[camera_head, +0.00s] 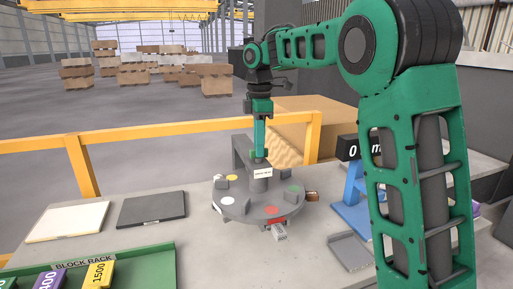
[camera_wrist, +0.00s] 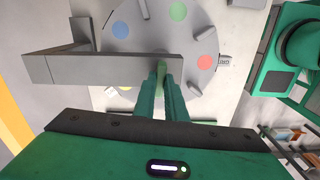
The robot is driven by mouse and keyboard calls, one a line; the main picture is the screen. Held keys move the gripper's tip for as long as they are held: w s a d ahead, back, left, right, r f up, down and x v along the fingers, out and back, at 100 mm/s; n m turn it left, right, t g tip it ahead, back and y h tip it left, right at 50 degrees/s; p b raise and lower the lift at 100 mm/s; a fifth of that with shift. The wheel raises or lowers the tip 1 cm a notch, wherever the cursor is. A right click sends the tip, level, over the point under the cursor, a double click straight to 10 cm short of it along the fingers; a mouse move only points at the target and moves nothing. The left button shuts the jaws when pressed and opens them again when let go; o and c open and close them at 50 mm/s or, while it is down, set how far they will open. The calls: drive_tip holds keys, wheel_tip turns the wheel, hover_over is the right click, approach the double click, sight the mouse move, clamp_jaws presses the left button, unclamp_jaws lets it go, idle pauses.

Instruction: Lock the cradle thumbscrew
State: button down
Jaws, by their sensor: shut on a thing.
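A round grey turntable-like fixture (camera_head: 245,206) with coloured dots and raised blocks sits on the stone slab; it also shows in the wrist view (camera_wrist: 150,35). A grey bracket (camera_wrist: 90,68) reaches over it, with a white label (camera_head: 262,174) on its post, too small to read. My gripper (camera_head: 260,157) points down at the top of this fixture. In the wrist view my gripper (camera_wrist: 161,82) is shut on a small green piece (camera_wrist: 161,69) at the bracket's end, seemingly the thumbscrew. The fingers hide most of it. I cannot tell how far it is turned.
A white pad (camera_head: 68,222) and a dark pad (camera_head: 152,209) lie left of the fixture. A green block rack (camera_head: 150,262) stands at the front left. A blue stand (camera_head: 352,200) and a grey tray (camera_head: 350,251) are at right. A yellow rail (camera_head: 180,133) runs behind.

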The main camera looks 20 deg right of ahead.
drive_tip(key=m, duration=0.4)
drive_tip(key=shift+w+r, duration=0.1)
drive_tip(key=shift+w, duration=0.05)
drive_tip(key=m, duration=1.7)
drive_tip(key=shift+m, duration=0.3)
drive_tip(key=m, duration=0.9)
drive_tip(key=shift+m, duration=1.9)
drive_tip(key=shift+a+m, duration=0.1)
drive_tip(key=shift+m, duration=0.2)
